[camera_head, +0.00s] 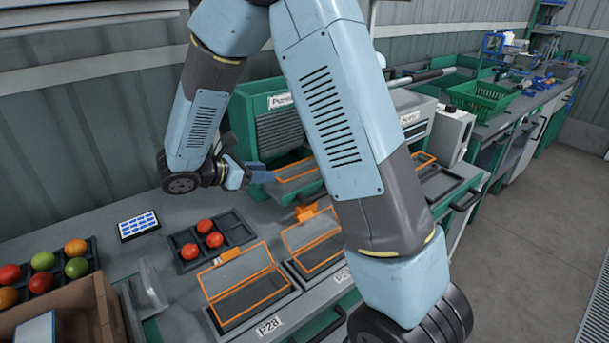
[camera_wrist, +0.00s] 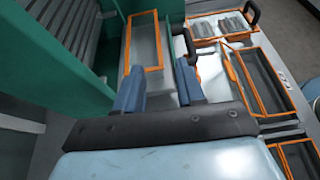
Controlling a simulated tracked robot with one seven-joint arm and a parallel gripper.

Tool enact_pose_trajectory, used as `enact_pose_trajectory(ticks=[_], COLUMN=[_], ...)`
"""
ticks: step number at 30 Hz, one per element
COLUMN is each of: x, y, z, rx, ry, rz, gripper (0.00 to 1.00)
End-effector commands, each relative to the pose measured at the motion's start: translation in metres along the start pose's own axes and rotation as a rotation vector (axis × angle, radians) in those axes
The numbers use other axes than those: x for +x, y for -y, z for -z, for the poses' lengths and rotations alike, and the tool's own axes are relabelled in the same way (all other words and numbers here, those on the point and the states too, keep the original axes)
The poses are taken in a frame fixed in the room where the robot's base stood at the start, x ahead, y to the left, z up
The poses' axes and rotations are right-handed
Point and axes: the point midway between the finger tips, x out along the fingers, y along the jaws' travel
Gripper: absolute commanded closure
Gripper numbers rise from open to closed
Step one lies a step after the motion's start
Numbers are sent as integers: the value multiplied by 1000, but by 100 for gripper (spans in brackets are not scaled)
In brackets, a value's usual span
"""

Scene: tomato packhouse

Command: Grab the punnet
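An orange-edged punnet (camera_head: 297,170) sits at the foot of the green dispenser, whose sign is partly hidden. It also shows in the wrist view (camera_wrist: 145,42), just beyond my fingers. My gripper (camera_head: 262,173) is low beside its left end, with blue fingers spread apart. In the wrist view my gripper (camera_wrist: 160,88) has a gap between the fingers and nothing clearly held there. The left finger overlaps the near end of the punnet in the picture; I cannot tell whether it touches. More orange-edged punnets stand nearer, one (camera_head: 246,287) in a tray marked P28 and another (camera_head: 312,240) beside it.
The green dispenser (camera_head: 283,130) rises close behind the punnet. A dark tray (camera_head: 238,228) holds red tomatoes, and a blue-and-white panel (camera_head: 138,225) lies on the bench. A cardboard box (camera_head: 85,315) is front left. My upper arm hides part of the bench.

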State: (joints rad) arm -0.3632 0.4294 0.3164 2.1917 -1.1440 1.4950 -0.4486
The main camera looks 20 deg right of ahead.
Motion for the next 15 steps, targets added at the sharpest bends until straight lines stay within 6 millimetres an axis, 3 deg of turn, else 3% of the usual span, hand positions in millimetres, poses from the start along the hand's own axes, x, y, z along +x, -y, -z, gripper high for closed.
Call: enact_pose_trajectory(ticks=[5,15], x=[7,64], y=[-4,-4], z=[5,4], rx=[-21,-19], ry=[12,12], rz=[-11,-7], gripper=[61,61])
